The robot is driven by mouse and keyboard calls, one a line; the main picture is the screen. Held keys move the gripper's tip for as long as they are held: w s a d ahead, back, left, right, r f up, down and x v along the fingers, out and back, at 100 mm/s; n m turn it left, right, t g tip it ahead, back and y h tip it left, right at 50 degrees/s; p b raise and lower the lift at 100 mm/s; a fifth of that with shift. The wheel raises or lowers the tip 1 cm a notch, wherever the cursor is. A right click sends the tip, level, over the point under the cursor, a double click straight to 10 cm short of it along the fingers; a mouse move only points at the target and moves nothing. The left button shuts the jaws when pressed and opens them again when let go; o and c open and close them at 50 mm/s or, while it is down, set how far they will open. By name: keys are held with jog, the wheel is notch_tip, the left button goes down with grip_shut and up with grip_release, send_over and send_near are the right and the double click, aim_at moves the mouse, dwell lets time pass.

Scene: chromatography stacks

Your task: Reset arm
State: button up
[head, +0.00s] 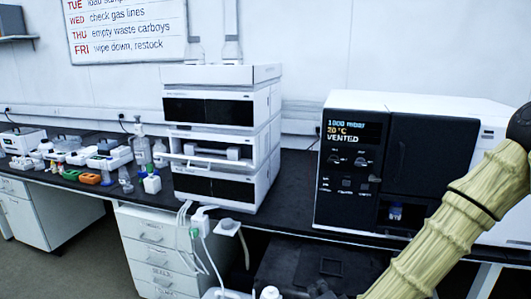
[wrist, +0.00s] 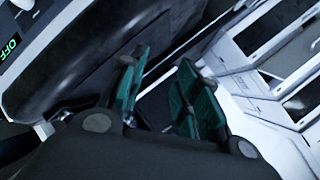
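My arm shows at the right of the head view, in a pale yellow ribbed sleeve, in front of the instrument with the dark front. My gripper is outside the head view. In the wrist view my gripper (wrist: 158,92) has two green-padded fingers set apart with a clear gap between them. Nothing is seen held in the gap. A rounded dark grey and white machine with a green "OFF" display (wrist: 10,47) is at the upper left of the wrist view, and white stacked units (wrist: 255,75) are at the right.
The stacked chromatograph (head: 222,135) stands mid-bench. The dark-fronted instrument (head: 430,150) reads "VENTED" at the right. Small bottles and an orange rack (head: 89,178) crowd the left bench. White drawers (head: 155,250) and hanging tubes (head: 205,255) are below. Floor shows at lower left.

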jog(key=s+d+f+n+g+y+p, duration=0.2)
jog(key=s+f+n+g, duration=0.5)
jog(key=s+f, duration=1.05)
jog(key=s+d+f+n+g+h+p, duration=0.1)
jog(key=s+d+f+n+g, duration=0.1)
jog(key=s, duration=0.5)
jog(key=s+d+f+n+g+h+p, duration=0.1)
jog(key=s+d+f+n+g+p, duration=0.1)
jog(key=s+f, duration=0.4)
jog(key=shift+s+d+g, duration=0.6)
jog(key=shift+s+d, duration=0.3)
jog(key=shift+s, duration=0.1)
